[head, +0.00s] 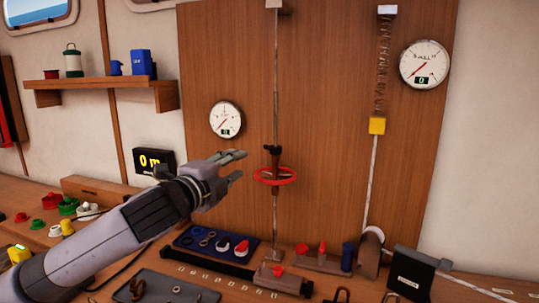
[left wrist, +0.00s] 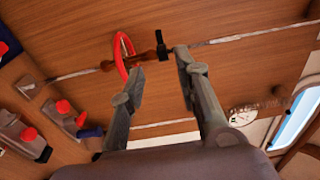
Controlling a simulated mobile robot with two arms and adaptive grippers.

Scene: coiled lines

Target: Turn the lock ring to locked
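A red ring (head: 275,182) sits around a brown fitting on the taut vertical line (head: 276,90) in front of the wooden panel. A small black piece (head: 272,149) is on the fitting just above the ring. No locked or unlocked marking is legible. My left gripper (head: 241,166) is open and empty, just left of the fitting, its fingers pointing towards it. In the left wrist view the red ring (left wrist: 118,58) is beyond the left fingertip, and the black piece (left wrist: 161,45) is ahead between the fingertips (left wrist: 157,65). Contact cannot be told. My right gripper is out of view.
A dial gauge (head: 226,120) is on the panel behind my left gripper, and another gauge (head: 425,64) is at upper right. A second line carries a yellow block (head: 377,125). A blue tray (head: 190,237) and red-topped fittings (head: 322,256) crowd the bench below.

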